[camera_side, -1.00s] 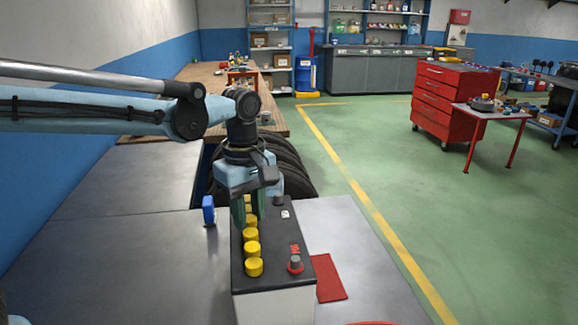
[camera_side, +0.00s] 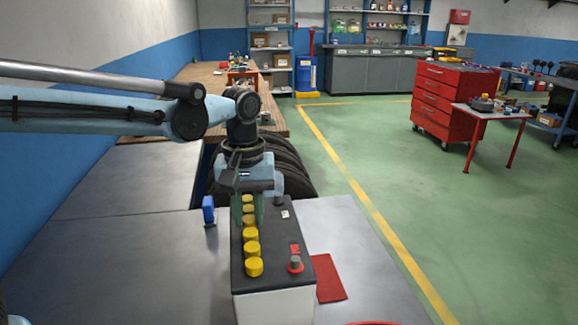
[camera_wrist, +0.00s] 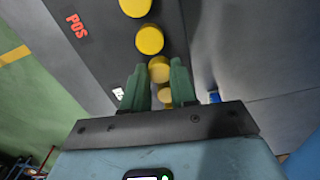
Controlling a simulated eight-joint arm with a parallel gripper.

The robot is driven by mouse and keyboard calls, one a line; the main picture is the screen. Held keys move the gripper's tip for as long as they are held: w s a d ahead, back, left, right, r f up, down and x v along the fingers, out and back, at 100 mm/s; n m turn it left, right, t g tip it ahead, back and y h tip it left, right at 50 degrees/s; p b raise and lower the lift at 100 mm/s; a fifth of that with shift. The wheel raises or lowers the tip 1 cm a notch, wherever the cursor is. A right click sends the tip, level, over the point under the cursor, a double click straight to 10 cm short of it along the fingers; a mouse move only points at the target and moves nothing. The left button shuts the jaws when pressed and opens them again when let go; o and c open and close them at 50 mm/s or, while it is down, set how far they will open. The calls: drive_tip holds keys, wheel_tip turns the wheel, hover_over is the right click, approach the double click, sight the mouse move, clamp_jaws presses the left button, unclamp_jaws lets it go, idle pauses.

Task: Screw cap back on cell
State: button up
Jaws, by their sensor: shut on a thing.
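The battery (camera_side: 268,285) has a black top and a pale lower body, and stands on the grey bench. A row of yellow cell caps runs along its left side, the front one (camera_side: 254,267) clear of my gripper. My gripper (camera_side: 249,221) points down over the rear part of the row, its green fingers on both sides of a yellow cap. In the wrist view, my gripper (camera_wrist: 158,67) is shut on this yellow cap (camera_wrist: 159,72). The cap appears at the level of its neighbours. Its threads and the cell opening are hidden.
A red-based terminal post (camera_side: 295,264) stands at the battery's front right, and a grey post (camera_side: 279,200) at the rear right. A blue item (camera_side: 208,211) stands left of the battery. A red mat (camera_side: 327,278) lies to the right.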

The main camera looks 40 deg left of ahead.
drive_tip(key=m, duration=0.5)
drive_tip(key=o, duration=0.5)
drive_tip(key=shift+c, duration=0.2)
drive_tip(key=n, duration=0.6)
drive_tip(key=shift+n, duration=0.3)
drive_tip(key=n, duration=0.5)
drive_tip(key=shift+n, duration=0.4)
